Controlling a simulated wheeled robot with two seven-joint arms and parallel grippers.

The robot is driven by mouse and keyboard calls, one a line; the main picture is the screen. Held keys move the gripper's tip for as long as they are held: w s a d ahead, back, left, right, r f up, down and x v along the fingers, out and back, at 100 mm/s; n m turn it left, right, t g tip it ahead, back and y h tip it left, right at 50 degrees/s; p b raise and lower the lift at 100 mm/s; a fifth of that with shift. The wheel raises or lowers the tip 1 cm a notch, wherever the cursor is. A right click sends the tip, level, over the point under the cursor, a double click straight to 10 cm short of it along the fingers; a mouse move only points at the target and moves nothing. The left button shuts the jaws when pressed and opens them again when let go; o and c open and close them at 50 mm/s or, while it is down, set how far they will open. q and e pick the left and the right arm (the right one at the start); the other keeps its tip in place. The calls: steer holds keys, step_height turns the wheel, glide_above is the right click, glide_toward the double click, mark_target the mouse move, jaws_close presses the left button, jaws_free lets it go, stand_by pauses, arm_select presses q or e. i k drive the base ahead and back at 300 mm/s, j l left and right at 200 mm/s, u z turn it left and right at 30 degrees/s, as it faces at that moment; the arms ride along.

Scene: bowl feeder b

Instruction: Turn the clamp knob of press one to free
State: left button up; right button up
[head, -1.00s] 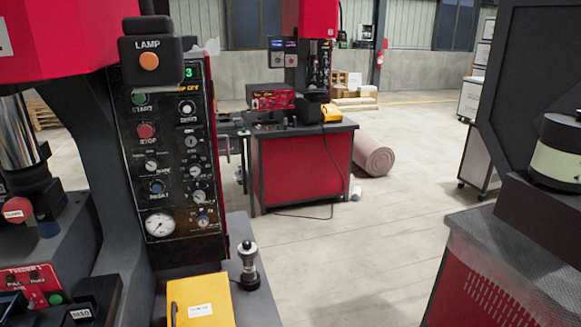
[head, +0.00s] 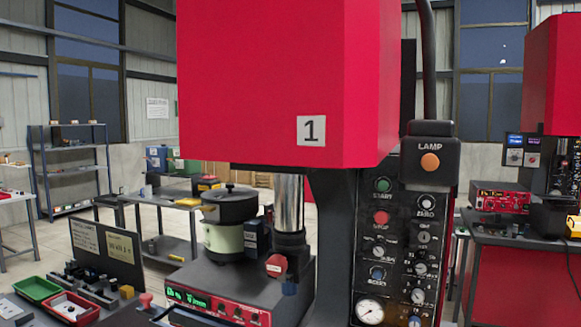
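Press one is the large red machine with a "1" plate (head: 311,130) on its head. Its bright steel ram (head: 289,203) comes down below the red head. A red knob (head: 276,265) with a small white label sits at the lower front of the ram; it looks like the clamp knob, but its label is too small to read and I cannot tell its setting. The dark control panel (head: 400,235) with green and red buttons, dials and a gauge stands right of the ram. Neither of my grippers shows in the view.
Green (head: 37,288) and red trays lie at lower left. Another red press stands at the right edge.

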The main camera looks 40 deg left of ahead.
mark_target(277, 265)
steer(key=j+u, duration=0.15)
steer(key=u, duration=0.3)
steer(key=j+u, duration=0.2)
steer(key=u, duration=0.25)
